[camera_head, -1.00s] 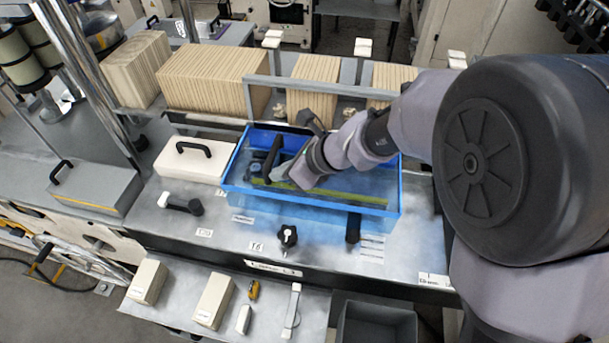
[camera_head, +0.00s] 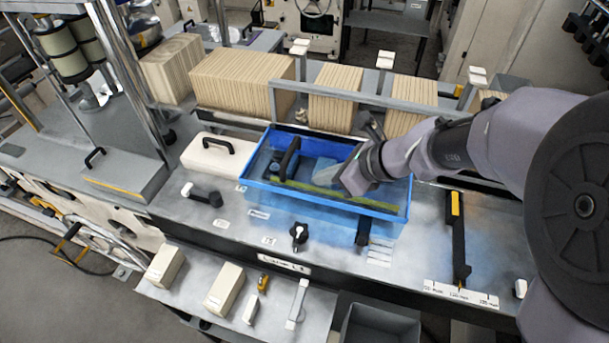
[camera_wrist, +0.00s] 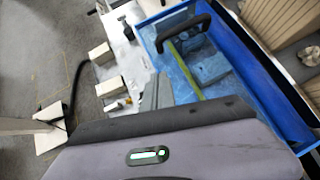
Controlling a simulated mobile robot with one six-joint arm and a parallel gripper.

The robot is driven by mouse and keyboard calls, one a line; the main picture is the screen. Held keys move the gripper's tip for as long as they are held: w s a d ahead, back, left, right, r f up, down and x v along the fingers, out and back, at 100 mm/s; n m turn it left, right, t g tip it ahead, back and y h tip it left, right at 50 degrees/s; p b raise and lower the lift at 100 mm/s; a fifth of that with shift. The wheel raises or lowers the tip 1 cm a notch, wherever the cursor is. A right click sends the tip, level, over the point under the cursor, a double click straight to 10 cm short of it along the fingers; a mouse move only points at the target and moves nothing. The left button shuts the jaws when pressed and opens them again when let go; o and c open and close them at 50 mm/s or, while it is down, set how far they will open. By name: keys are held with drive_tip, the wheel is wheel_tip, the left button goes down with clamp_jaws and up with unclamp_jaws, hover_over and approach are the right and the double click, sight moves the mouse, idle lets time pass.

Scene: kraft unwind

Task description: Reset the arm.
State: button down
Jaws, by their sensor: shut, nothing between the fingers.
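My arm reaches in from the right in the head view. My gripper (camera_head: 342,184) is over the right part of an open, blue-rimmed bin (camera_head: 405,190) with see-through walls. It is shut and holds nothing. In the wrist view my gripper (camera_wrist: 158,92) shows only in part beyond the grey wrist housing, with the blue bin (camera_wrist: 262,85) beyond it. A black handle (camera_head: 290,158) stands at the left inside the bin, and a yellow-green strip (camera_head: 345,197) runs along its front side. I cannot tell the gap between gripper and bin.
A beige box with a black handle (camera_head: 222,157) stands left of the bin. A metal rail (camera_head: 370,98) and ribbed beige blocks (camera_head: 232,82) stand behind. Black levers (camera_head: 458,235) and a knob (camera_head: 299,232) rise from the panel. A lower shelf holds small beige boxes (camera_head: 224,290).

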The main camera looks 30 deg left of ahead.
drive_tip(key=shift+v, duration=2.3)
drive_tip(key=s+d+f+n+t+h+b, duration=0.1)
drive_tip(key=s+d+f+n+h+b, duration=0.1)
drive_tip(key=s+d+f+n+b, duration=0.2)
drive_tip(key=s+d+f+n+t+h+b, duration=0.2)
drive_tip(key=s+d+f+n+b, duration=0.2)
drive_tip(key=d+b, duration=0.5)
drive_tip(key=s+d+f+n+t+h+b, duration=0.2)
drive_tip(key=s+d+n+b, duration=0.4)
drive_tip(key=d, duration=0.5)
wheel_tip(320, 180, down, 3)
drive_tip(key=shift+r+h, duration=0.15)
drive_tip(key=shift+h, duration=0.35)
drive_tip(key=shift+d, duration=0.15)
